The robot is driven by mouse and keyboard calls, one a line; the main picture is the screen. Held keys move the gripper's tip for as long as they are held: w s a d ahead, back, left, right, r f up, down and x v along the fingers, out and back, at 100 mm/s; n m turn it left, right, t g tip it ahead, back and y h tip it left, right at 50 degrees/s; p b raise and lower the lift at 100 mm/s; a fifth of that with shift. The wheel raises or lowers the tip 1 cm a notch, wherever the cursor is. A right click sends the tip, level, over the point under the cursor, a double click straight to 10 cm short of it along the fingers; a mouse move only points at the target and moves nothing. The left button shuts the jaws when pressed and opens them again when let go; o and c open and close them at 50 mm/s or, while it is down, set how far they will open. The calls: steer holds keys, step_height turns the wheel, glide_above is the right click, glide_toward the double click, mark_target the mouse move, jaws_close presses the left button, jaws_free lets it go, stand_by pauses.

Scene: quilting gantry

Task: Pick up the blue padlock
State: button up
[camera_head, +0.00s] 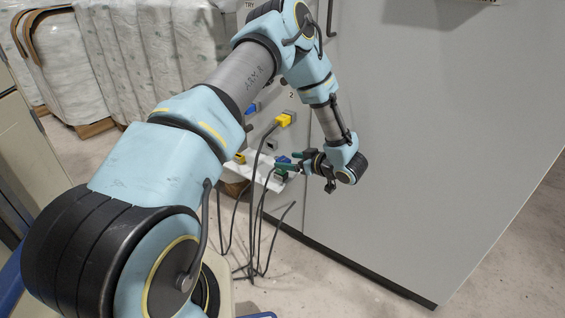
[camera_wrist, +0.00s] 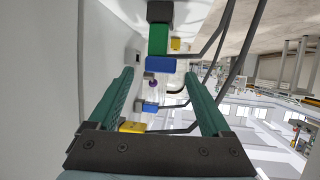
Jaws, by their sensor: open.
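My gripper (camera_head: 288,161) is open beside the front of the grey cabinet. In the wrist view its two green fingers (camera_wrist: 159,74) stand apart, with nothing clamped between them. A blue block (camera_wrist: 160,63) shows between and just beyond the fingertips; no shackle is clear, so I cannot tell whether it is the padlock. A blue piece also shows close to the fingers in the head view (camera_head: 283,159). A second blue block (camera_wrist: 150,106) appears between the fingers in the wrist view. Another blue piece (camera_head: 252,108) is higher on the cabinet. Fingers partly hide the area in the head view.
A green block (camera_wrist: 158,40) adjoins the nearer blue one. Yellow connectors (camera_head: 285,120) and dark hanging cables (camera_head: 253,200) are close by. A white ledge (camera_head: 262,177) runs below. The cabinet's broad grey panel (camera_head: 430,130) is clear. Wrapped bales (camera_head: 70,65) stand at back left.

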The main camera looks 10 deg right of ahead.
mark_target(281, 160)
steer(key=shift+x, duration=1.2)
jaws_close()
